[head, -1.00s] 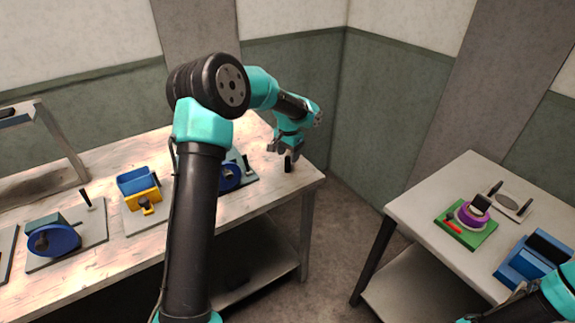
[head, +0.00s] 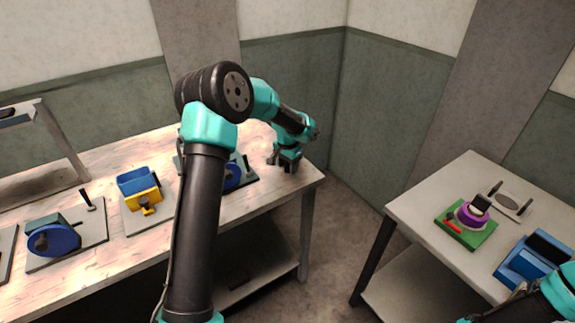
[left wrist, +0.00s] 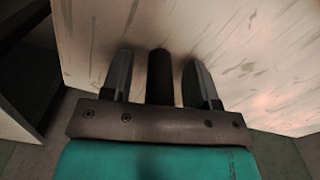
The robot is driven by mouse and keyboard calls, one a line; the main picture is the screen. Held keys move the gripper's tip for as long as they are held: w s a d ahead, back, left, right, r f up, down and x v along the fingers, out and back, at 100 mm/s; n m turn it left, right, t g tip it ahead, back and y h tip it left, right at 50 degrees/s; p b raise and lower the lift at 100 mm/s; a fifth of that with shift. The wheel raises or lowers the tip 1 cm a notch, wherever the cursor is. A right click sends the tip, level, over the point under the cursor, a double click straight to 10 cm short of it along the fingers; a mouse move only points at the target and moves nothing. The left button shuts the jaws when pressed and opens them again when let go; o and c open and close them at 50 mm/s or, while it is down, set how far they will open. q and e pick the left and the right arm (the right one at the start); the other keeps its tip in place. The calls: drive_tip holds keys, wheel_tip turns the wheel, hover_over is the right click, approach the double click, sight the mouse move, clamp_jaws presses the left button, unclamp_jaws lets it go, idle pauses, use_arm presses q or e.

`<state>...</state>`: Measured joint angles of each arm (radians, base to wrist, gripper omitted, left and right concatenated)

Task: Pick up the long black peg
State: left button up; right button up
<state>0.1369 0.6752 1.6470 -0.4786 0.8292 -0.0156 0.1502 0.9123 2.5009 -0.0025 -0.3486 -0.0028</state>
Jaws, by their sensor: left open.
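The long black peg (left wrist: 160,78) stands on the table top between the two fingers of my left gripper (left wrist: 160,84) in the left wrist view. A gap shows on each side of the peg, so the gripper is open around it and not touching it there. In the head view my left gripper (head: 285,163) is low over the right end of the wooden table, and the peg is hidden behind it. Part of my right arm shows at the lower right corner; its fingertips cannot be made out.
The wooden table (head: 270,190) ends just right of the left gripper. On it, left of the gripper, are a blue-wheeled device (head: 235,175), a yellow and blue device (head: 140,188) and another blue-wheeled one (head: 55,238). A second table (head: 420,205) holds a green-based device (head: 466,224).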

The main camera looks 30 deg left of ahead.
use_arm(q)
clamp_jaws()
idle(0.5)
drive_tip(key=shift+r, duration=0.1)
drive_tip(key=shift+r, duration=0.5)
wheel_tip(320, 180, up, 3)
drive_tip(key=shift+f, duration=0.2)
drive_tip(key=s+d+r, duration=0.1)
drive_tip(key=s+d, duration=0.7)
drive_tip(key=s, duration=0.5)
drive_tip(key=shift+s+d+r, duration=0.15)
drive_tip(key=shift+s+d, duration=0.05)
drive_tip(key=shift+s, duration=0.15)
